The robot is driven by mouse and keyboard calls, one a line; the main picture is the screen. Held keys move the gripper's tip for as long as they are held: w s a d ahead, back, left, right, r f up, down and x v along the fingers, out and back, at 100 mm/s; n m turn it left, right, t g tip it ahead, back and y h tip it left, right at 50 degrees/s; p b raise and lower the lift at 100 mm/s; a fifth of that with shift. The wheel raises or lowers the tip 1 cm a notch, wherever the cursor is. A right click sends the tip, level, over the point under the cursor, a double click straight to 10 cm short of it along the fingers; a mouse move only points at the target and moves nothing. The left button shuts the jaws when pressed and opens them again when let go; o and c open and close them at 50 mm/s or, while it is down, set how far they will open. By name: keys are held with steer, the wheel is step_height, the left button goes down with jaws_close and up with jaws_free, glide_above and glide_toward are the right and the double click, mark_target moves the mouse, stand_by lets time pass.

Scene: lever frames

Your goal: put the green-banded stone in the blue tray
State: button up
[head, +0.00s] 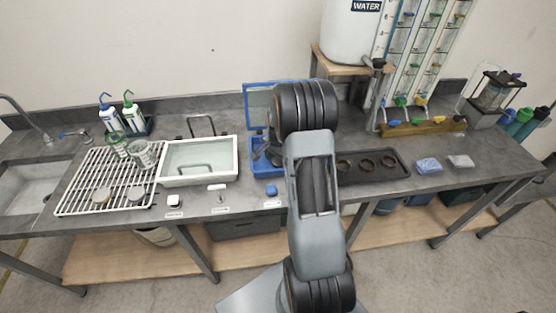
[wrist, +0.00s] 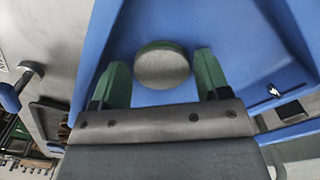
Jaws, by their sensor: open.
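The green-banded stone (wrist: 162,70) is a round grey disc with a greenish rim in the wrist view. It appears to lie on the blue floor of the blue tray (wrist: 225,35), between the green fingertips of my gripper (wrist: 162,60). In the head view the blue tray (head: 266,172) stands on the counter, left of my arm. My arm hides part of the tray, and the stone cannot be made out there.
A white basin (head: 198,181) and a white wire rack (head: 75,205) with two grey discs and glass jars stand to the left. A dark tray (head: 400,161) with brown rings lies right of my arm. A blue-framed panel (head: 256,86) rises behind the blue tray.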

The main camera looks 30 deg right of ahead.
mark_target(278, 162)
step_height(278, 162, up, 11)
steer(key=b, duration=0.1)
steer(key=s+a+r+n+t, duration=0.2)
steer(key=s+a+r+n, duration=0.55)
steer(key=a, duration=0.35)
steer(key=s+a+n+t, duration=0.2)
steer(key=s+a+n, duration=0.4)
steer(key=s+a, duration=0.2)
steer(key=shift+s+n, duration=0.35)
steer(key=shift+s, duration=0.75)
